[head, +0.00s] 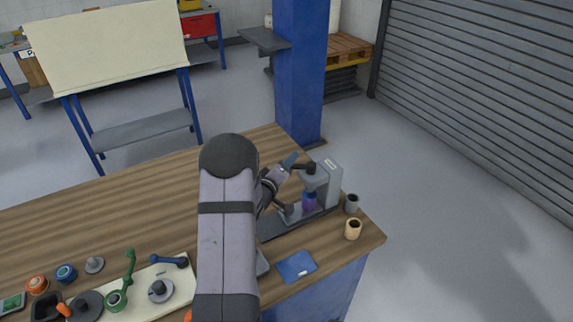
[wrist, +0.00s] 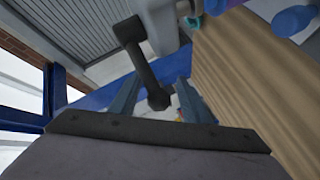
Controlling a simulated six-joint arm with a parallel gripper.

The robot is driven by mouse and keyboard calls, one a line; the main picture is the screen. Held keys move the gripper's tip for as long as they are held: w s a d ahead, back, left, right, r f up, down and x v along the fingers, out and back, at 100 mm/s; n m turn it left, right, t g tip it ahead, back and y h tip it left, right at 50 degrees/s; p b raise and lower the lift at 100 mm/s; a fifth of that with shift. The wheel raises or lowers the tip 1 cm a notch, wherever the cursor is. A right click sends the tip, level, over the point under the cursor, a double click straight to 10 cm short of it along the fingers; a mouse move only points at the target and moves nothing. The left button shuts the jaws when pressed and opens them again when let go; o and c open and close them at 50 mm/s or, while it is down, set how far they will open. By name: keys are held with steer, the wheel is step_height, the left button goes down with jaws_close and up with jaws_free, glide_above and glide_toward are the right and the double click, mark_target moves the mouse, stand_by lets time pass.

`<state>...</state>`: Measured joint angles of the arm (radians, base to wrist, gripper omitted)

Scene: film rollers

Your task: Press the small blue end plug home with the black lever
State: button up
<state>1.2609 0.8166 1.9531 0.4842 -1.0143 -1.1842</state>
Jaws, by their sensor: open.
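The grey press (head: 333,180) stands near the right end of the wooden bench. Its black lever (head: 306,167) sticks out to the left towards my gripper (head: 287,167). In the wrist view the lever (wrist: 140,58) reaches down, and its knobbed end lies between my two open fingers; I cannot tell if they touch it. A purple-blue cylinder (head: 309,203) stands upright under the press head. I cannot make out the small blue end plug separately from it.
A grey cup (head: 351,203) and a tan cup (head: 352,229) stand right of the press. A blue flat pad (head: 296,266) lies in front. A pale board (head: 150,292) with a green crank (head: 121,285) lies at the lower left. The bench's right edge is close by.

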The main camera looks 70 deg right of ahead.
steer(key=b+v, duration=0.2)
steer(key=v, duration=0.5)
steer(key=shift+a, duration=0.15)
steer(key=shift+c, duration=0.3)
steer(key=shift+w+r, duration=0.15)
steer(key=c, duration=0.6)
steer(key=shift+w+d+r+h, duration=0.45)
steer(key=shift+w+r, duration=0.25)
steer(key=shift+w, duration=0.2)
jaws_close()
steer(key=w+d+r+m+g+b, duration=0.2)
steer(key=w+d+g+b, duration=0.2)
steer(key=w+g+b, duration=0.45)
steer(key=a+f+g+y+b, duration=0.1)
steer(key=w+a+f+m+g+y+b, duration=0.1)
steer(key=b, duration=0.1)
steer(key=a+f+g+y+b, duration=0.1)
steer(key=shift+w+f+b, duration=0.35)
steer(key=shift+b, duration=0.05)
